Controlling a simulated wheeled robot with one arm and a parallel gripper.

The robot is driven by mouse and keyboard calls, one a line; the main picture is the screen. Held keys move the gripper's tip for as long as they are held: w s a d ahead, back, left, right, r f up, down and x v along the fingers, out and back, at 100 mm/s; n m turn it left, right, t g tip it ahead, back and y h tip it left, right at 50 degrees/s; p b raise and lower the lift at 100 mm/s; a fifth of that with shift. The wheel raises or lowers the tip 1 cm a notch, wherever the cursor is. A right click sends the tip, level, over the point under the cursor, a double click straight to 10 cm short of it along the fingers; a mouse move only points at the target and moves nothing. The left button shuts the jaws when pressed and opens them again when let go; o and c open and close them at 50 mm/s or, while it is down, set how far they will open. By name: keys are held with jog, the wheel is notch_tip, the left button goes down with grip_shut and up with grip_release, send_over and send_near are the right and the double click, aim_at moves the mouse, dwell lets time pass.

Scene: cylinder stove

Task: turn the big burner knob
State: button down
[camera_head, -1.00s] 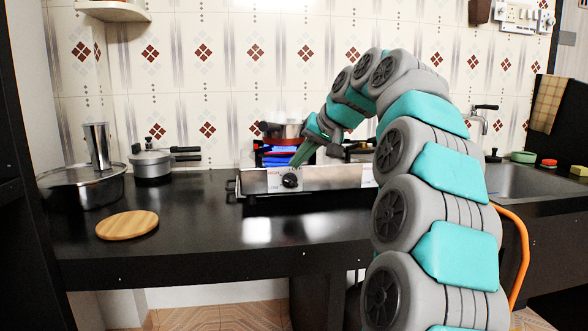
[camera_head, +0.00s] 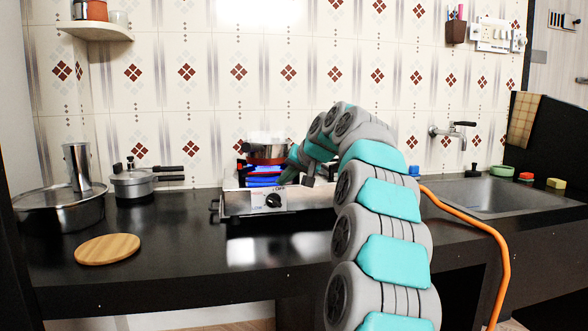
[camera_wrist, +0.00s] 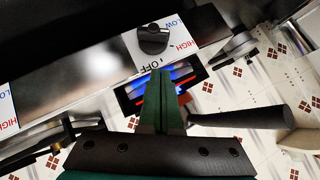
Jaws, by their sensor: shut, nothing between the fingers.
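The black burner knob (camera_head: 273,200) is on the white label of the silver stove's front panel (camera_head: 239,204). In the wrist view the knob (camera_wrist: 153,39) sits beside the printed "OFF", just beyond my fingertips. My gripper (camera_wrist: 161,72) has its two green fingers together and nothing between them. A small gap shows between the fingertips and the knob in the picture; the depth is unclear. In the head view my gripper (camera_head: 283,180) is small and partly hidden by my arm, above and right of the knob. Blue flame (camera_head: 264,181) shows at the burner behind the panel.
A red-based pan (camera_head: 268,151) stands over the burner. A lidded pot (camera_head: 60,208), a small cooker (camera_head: 135,185) and a round wooden board (camera_head: 107,249) are at left. The sink (camera_head: 480,195) is at right. The counter front between board and stove is clear.

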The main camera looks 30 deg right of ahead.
aim_at(271, 196)
jog(key=shift+w+a+f, duration=0.1)
jog(key=shift+a+f, duration=0.4)
jog(key=shift+f, duration=0.3)
jog(key=shift+w+a+f, duration=0.1)
jog(key=shift+a+f, duration=0.35)
jog(key=shift+f, duration=0.35)
jog(key=shift+s, duration=0.15)
jog(key=shift+a, duration=0.1)
